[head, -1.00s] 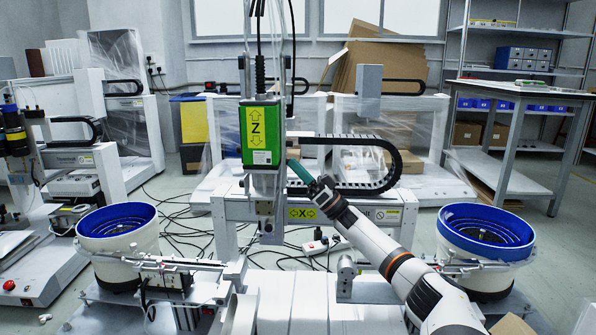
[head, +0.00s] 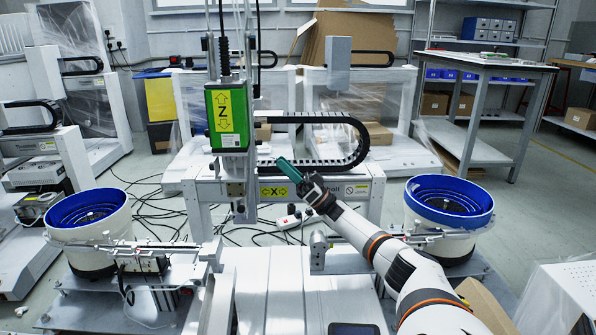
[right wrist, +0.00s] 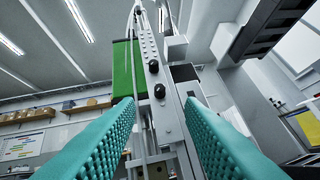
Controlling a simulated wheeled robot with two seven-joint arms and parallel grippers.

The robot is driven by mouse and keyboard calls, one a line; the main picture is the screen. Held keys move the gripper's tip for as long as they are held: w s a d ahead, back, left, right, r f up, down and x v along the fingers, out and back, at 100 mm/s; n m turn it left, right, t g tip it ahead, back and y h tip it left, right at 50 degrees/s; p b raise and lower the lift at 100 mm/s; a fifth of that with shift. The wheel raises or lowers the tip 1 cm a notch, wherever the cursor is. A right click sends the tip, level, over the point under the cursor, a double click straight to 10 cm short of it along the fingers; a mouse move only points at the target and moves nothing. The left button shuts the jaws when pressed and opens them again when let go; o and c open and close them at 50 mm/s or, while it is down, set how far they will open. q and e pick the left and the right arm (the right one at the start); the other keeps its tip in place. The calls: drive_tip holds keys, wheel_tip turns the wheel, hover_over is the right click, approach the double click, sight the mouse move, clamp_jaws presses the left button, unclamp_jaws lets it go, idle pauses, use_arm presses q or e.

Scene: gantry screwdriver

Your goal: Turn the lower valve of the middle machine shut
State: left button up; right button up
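The middle machine has a green Z-axis box (head: 231,118) on a gantry. In the right wrist view, two small black knobs sit one above the other on its grey upright plate: an upper knob (right wrist: 153,66) and the lower valve (right wrist: 159,91). I cannot tell how far either is turned. My right gripper (head: 284,165) has teal fingers and is right of the green box in the head view. In the right wrist view the gripper (right wrist: 159,104) is open and empty, with the lower knob seen between its fingertips. My left gripper is not in view.
Blue-rimmed bowl feeders stand at the left (head: 89,215) and right (head: 449,205) of the middle machine. A black cable chain (head: 350,140) arches behind my right gripper. A grey workbench (head: 485,62) stands at the back right. Cables lie on the floor.

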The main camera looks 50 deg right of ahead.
drive_tip(key=v, duration=0.5)
drive_tip(key=shift+s+f+p, duration=0.1)
drive_tip(key=shift+p, duration=0.3)
